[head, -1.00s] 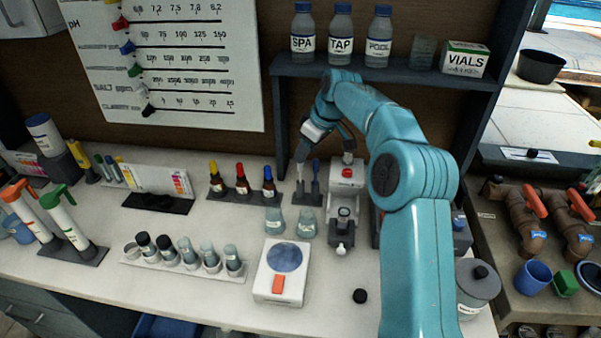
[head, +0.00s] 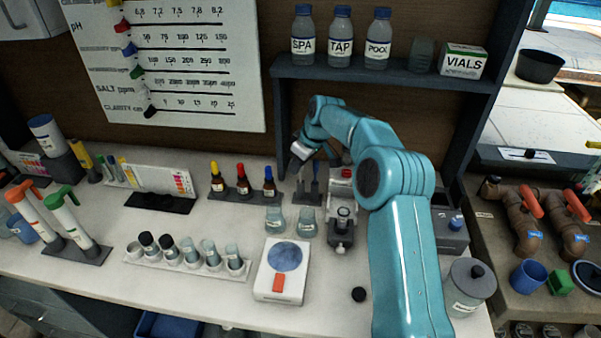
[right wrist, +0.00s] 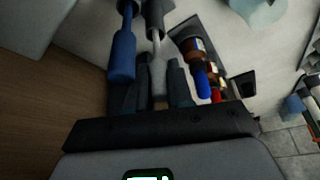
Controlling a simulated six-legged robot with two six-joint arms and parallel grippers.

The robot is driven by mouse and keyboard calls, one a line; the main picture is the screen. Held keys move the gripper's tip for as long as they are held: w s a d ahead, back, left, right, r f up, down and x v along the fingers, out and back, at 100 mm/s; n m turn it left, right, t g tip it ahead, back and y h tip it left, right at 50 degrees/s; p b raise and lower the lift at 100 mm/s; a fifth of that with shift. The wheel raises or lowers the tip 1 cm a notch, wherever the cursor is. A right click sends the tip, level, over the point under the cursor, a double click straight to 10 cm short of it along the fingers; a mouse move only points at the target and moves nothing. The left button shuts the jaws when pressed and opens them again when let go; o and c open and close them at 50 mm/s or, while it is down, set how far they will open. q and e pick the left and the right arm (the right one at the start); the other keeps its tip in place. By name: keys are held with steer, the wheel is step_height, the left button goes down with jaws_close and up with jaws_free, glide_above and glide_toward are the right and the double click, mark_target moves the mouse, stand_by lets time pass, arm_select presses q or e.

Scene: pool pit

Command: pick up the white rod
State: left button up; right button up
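The white rod (right wrist: 157,75) stands in the small dark holder (head: 307,198), beside a blue rod (right wrist: 122,55). In the head view the white rod (head: 301,181) shows only in part, under my right gripper (head: 301,162). In the right wrist view my right gripper (right wrist: 153,88) has its two fingers on either side of the white rod's thick pale end. The fingers look apart, with the rod between them; firm contact does not show. My left gripper is in neither view.
Left of the holder is a rack of dropper bottles (head: 242,181). Flasks (head: 275,220) and a scale (head: 281,285) stand in front. A small instrument (head: 341,220) is close on the right. A shelf (head: 390,77) with bottles hangs above.

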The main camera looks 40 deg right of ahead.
step_height(320, 180, up, 10)
steer(key=shift+f+p, duration=0.1)
steer(key=shift+p, duration=0.4)
steer(key=shift+a, duration=0.1)
jaws_close()
